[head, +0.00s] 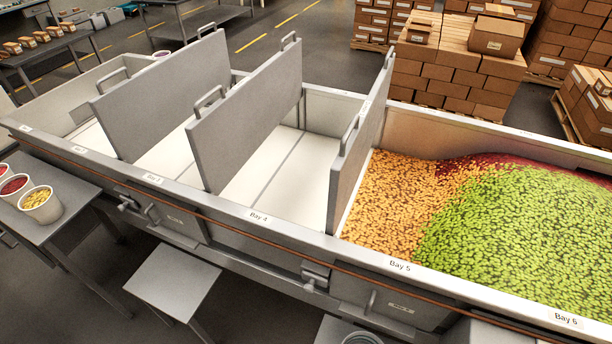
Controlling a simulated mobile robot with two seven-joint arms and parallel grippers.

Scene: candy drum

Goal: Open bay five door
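Neither of my grippers shows in the head view. A long grey metal trough runs across the view, with the Bay 5 label (399,266) on its near rim. Below that label is a grey door panel (385,308) on the front wall. It has a metal latch (315,275) at its left, an upright handle (372,299) and a small plate (401,308). The panel looks closed against the trough. Its lower part is hard to make out. Orange candy (385,200) lies behind the Bay 5 rim, with green candy (525,220) to its right and red candy behind.
Upright dividers (250,115) with handles separate the empty bays on the left. A side table (75,200) with cups (40,205) stands at left. A small grey table (172,280) stands before the trough. A round container (362,338) shows at the bottom edge. Stacked boxes (450,75) stand behind.

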